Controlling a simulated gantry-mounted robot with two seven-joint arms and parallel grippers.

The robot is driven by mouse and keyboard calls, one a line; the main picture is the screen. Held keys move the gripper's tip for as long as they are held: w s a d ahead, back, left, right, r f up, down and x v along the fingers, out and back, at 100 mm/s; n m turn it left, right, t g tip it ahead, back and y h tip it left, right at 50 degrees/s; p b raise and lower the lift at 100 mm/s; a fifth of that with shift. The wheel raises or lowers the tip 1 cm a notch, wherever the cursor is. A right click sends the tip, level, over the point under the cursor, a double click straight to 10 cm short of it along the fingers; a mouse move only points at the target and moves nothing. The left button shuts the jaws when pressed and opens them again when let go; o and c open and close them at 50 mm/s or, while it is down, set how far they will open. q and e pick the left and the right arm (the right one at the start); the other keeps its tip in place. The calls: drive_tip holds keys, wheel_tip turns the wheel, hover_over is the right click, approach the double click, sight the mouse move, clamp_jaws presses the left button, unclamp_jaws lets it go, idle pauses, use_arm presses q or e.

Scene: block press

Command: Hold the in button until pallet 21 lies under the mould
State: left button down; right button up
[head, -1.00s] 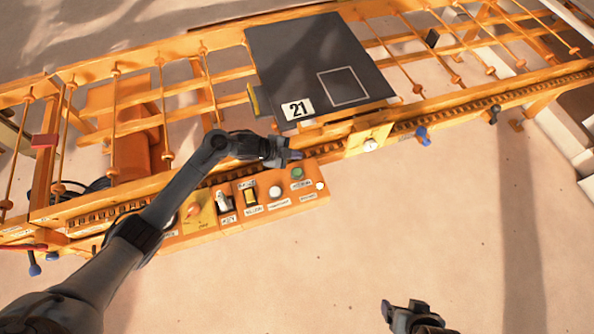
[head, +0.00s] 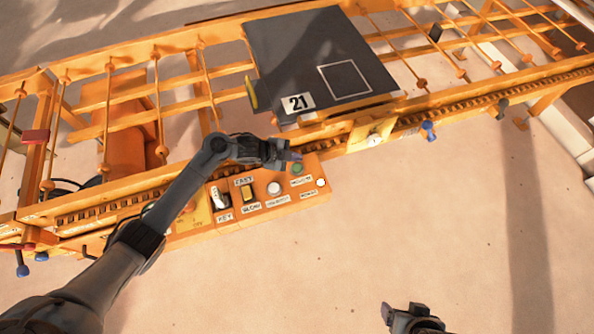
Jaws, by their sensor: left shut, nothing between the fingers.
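Pallet 21 is a dark flat plate (head: 305,62) on the orange roller frame, with a white "21" label (head: 297,102) at its near-left corner and a white square outline on top. My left gripper (head: 296,157) is shut and empty over the orange control box (head: 245,225). Its tips are just beyond the green button (head: 297,168); I cannot tell whether they touch anything. A white button (head: 274,188) is also on the box. Small labels are hard to read, so I cannot pick out the in button. My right gripper (head: 405,318) is at the bottom edge, apart from everything. I cannot make out the mould.
The box also carries a key switch (head: 219,197), a yellow selector (head: 248,194) and a small white lamp (head: 321,182). Blue-knobbed levers (head: 428,130) stick out along the frame's near side. The floor (head: 420,220) in front is clear.

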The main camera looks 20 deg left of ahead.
sight(295, 169)
use_arm(q)
wheel_tip(295, 169, down, 3)
drive_tip(key=shift+f+b, duration=0.2)
drive_tip(key=shift+b, duration=0.65)
drive_tip(key=shift+f, duration=0.1)
use_arm(e)
wheel_tip(295, 169, down, 3)
drive_tip(key=shift+r, duration=0.1)
drive_tip(key=shift+d, duration=0.15)
idle(0.8)
use_arm(q)
drive_tip(key=shift+f, duration=0.4)
idle(0.3)
